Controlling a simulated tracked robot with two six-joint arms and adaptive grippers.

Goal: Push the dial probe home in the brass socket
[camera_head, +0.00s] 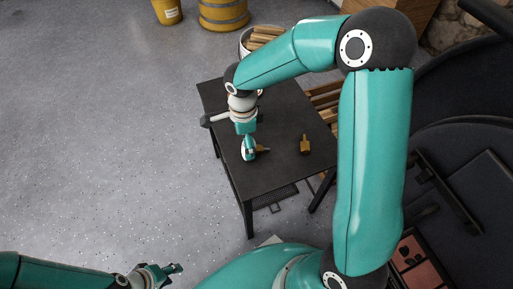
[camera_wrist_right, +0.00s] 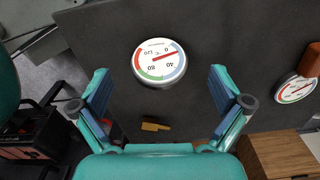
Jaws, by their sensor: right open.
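In the right wrist view a round white dial (camera_wrist_right: 159,62) with a red, green and blue scale faces the camera. I take it as the dial probe; its stem is hidden. In the head view its white shape (camera_head: 247,151) shows under my right gripper (camera_head: 246,140), with a small brass part (camera_head: 262,149) beside it, perhaps the socket. My right gripper (camera_wrist_right: 160,78) is open, its fingers on either side of the dial, with gaps. How deep the probe sits cannot be seen. My left gripper (camera_head: 172,269) is low at the left, away from the table.
The dark table (camera_head: 285,172) also bears a brass-coloured piece (camera_head: 305,146), seen in the wrist view too (camera_wrist_right: 155,127). A second dial (camera_wrist_right: 295,90) lies beside a brown block (camera_wrist_right: 312,62). The black stove (camera_head: 465,170) stands right.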

